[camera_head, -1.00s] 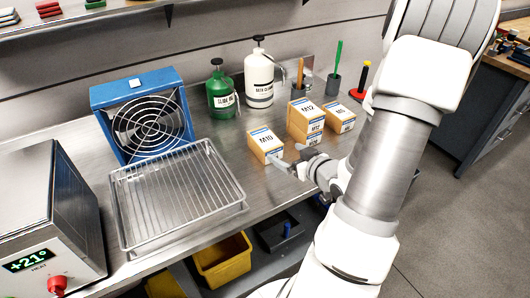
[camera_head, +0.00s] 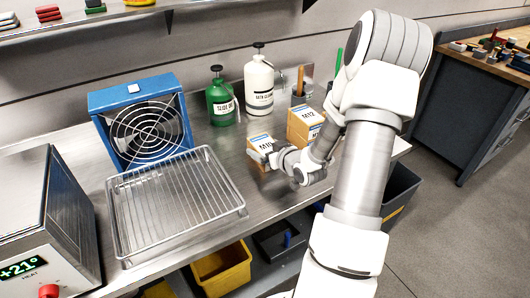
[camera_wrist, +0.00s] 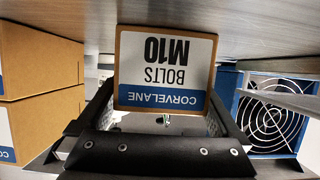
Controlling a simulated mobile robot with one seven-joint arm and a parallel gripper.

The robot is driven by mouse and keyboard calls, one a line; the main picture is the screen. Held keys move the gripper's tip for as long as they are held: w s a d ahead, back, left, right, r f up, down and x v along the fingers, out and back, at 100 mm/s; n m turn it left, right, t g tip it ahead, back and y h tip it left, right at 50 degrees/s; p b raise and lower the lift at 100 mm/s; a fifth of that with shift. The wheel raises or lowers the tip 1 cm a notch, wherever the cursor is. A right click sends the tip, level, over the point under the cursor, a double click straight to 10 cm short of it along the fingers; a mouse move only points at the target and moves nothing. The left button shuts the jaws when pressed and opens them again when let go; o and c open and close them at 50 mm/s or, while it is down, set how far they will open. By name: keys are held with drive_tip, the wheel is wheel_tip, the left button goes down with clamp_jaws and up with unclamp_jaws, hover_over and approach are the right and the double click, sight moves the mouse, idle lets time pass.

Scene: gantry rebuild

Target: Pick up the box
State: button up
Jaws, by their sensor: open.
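The tan M10 box (camera_head: 258,141), with a white and blue label, stands on the metal bench to the right of the wire rack. My gripper (camera_head: 272,157) is right at its front side in the head view, and the arm partly covers that area. In the wrist view the M10 box (camera_wrist: 165,65) appears upside down, centred between the two fingers of my gripper (camera_wrist: 163,118). The fingers are apart, one on each side of the box. I cannot tell whether either finger touches it.
An M12 box (camera_head: 304,121) stands close to the right of the M10 box; tan boxes (camera_wrist: 35,65) fill the left of the wrist view. Green (camera_head: 221,102) and white (camera_head: 259,85) bottles stand behind. The wire rack (camera_head: 175,200) and blue fan (camera_head: 140,125) are to the left.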

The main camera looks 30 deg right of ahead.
drive_tip(key=shift+w, duration=0.1)
drive_tip(key=shift+c, duration=0.2)
drive_tip(key=c, duration=1.4)
clamp_jaws()
drive_tip(key=shift+r, duration=0.15)
